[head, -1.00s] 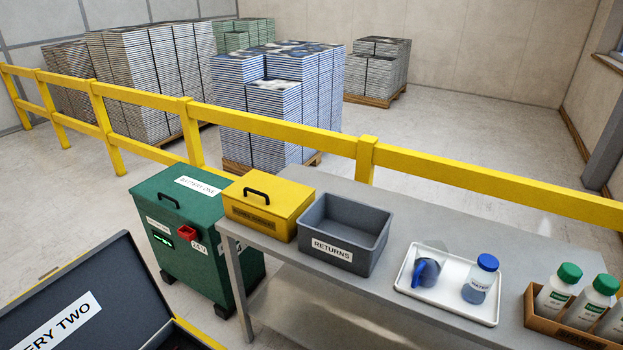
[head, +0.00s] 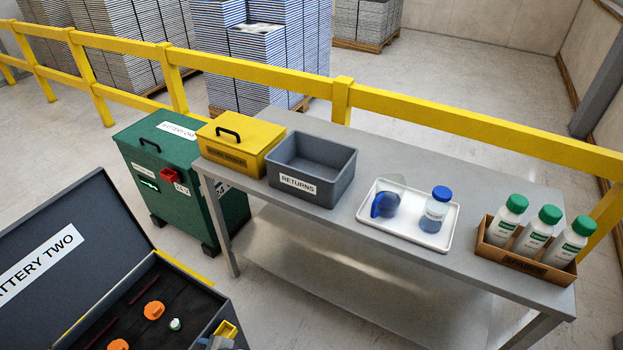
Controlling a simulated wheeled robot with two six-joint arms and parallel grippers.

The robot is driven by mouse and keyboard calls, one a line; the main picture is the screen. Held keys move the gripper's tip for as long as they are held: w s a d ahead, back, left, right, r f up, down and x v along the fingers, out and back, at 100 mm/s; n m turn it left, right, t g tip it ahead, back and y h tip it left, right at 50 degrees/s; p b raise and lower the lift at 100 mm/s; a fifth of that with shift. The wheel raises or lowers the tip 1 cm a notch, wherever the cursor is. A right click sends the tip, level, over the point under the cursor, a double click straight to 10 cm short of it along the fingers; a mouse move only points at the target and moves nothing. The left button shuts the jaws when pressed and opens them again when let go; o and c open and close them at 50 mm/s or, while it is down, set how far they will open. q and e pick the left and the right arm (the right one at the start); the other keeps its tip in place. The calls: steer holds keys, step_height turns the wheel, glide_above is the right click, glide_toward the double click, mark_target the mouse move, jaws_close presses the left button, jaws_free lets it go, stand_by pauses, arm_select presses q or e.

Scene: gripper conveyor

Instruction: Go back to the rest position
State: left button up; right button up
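Neither of my grippers shows in the head view, so I cannot see what they hold or how they stand. The task names no object. The steel table (head: 330,235) carries a grey bin marked RETURNS (head: 312,170), a yellow box with a black handle (head: 238,143) and a white tray (head: 407,225). On the tray are a clear vessel with a blue part (head: 387,203) and a blue-capped water bottle (head: 436,210). A brown holder (head: 525,262) holds green-capped white bottles (head: 534,236).
An open dark case marked BATTERY TWO (head: 62,250) fills the lower left, with orange caps (head: 154,310) inside. A green BATTERY ONE cabinet (head: 180,195) stands left of the table. A yellow rail (head: 250,67) runs behind; stacked pallets (head: 280,50) stand beyond.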

arm_select(q)
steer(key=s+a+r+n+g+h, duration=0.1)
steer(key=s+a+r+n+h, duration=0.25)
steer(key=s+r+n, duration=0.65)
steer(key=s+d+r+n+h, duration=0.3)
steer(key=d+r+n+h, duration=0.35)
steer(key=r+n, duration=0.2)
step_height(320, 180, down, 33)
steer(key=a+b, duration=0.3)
steer(key=b, duration=0.2)
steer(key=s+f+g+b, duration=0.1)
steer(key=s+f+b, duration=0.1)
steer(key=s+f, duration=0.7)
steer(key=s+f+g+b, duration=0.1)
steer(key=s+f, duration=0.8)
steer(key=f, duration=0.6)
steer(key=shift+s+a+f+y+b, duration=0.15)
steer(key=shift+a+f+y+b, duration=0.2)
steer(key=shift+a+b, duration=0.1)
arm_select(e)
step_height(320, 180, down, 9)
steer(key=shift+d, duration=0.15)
